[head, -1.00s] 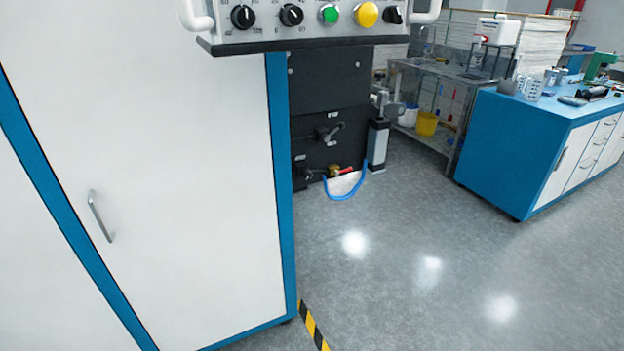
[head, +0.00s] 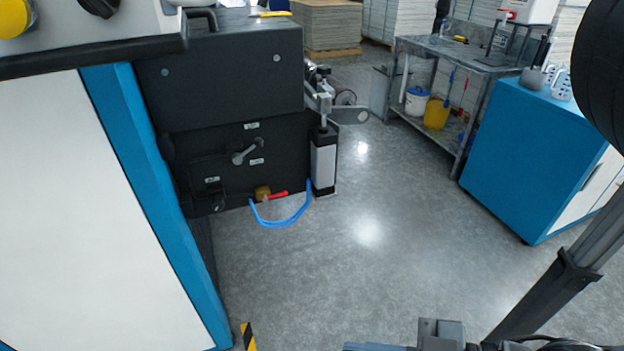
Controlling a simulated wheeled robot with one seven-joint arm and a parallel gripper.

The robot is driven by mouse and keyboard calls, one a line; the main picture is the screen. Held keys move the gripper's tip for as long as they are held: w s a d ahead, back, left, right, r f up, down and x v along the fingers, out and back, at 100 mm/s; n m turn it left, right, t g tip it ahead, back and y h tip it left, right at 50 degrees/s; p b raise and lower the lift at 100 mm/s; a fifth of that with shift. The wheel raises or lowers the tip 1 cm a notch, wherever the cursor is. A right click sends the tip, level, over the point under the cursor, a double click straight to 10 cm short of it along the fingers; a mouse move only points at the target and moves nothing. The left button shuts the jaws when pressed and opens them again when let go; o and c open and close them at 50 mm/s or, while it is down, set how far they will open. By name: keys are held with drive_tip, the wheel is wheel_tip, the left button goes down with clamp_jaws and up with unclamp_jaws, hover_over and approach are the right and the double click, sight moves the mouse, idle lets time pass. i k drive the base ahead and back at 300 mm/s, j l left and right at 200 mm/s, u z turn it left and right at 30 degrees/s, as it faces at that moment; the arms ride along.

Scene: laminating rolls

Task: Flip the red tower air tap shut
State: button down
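The red tower air tap (head: 278,195) is a small red lever on a brass fitting (head: 262,191), low on the dark machine side in the head view. The lever points right and looks roughly level. A blue hose (head: 284,223) loops from near the fitting to a grey and black cylinder (head: 323,163) on its right. No gripper fingers can be made out. Parts of my own arm show at the right and bottom edges, well apart from the tap.
A white and blue cabinet (head: 110,220) stands close on the left, under an overhanging control panel (head: 95,55). A blue bench (head: 525,155) and a metal table (head: 440,52) with a yellow bucket (head: 436,115) stand at the right. The grey floor (head: 380,260) between is clear.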

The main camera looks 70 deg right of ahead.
sight(283, 194)
drive_tip(key=k+l, duration=0.1)
drive_tip(key=l, duration=0.3)
drive_tip(key=k+l, duration=0.1)
drive_tip(key=l, duration=0.7)
drive_tip(key=k, duration=0.05)
